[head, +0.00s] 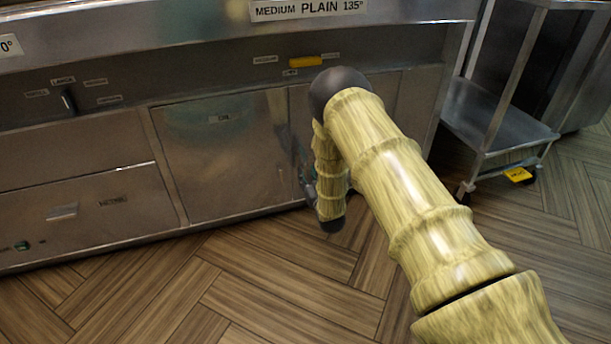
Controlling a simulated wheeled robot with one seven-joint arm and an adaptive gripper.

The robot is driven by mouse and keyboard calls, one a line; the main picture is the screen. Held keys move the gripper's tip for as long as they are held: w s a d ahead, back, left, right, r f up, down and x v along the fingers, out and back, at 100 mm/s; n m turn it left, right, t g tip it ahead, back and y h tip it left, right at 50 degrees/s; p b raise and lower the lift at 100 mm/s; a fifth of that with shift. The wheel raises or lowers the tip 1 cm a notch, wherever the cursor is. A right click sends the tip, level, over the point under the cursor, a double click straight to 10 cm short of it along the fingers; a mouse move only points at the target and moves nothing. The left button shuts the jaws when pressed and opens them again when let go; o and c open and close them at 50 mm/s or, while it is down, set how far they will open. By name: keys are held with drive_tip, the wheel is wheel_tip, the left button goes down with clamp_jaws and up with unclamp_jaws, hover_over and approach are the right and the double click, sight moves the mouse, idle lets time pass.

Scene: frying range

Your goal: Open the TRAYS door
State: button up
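A metal range front (300,60) fills the top of the head view. Another front panel (415,105) shows partly behind my arm. I cannot read the word TRAYS on either, so I cannot tell which is the TRAYS door. My gripper (308,182) shows only in small part, low at the front near the square door's right edge. My arm hides the rest, including the fingertips and any contact.
A drawer front (90,215) with a small handle is at lower left. A yellow control (305,62) sits above the panels. A metal cart (500,125) on casters stands at right. The wood floor (240,290) before the range is clear.

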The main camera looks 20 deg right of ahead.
drive_tip(key=shift+w+b, duration=0.35)
drive_tip(key=shift+w, duration=1)
drive_tip(key=shift+a, duration=0.1)
clamp_jaws()
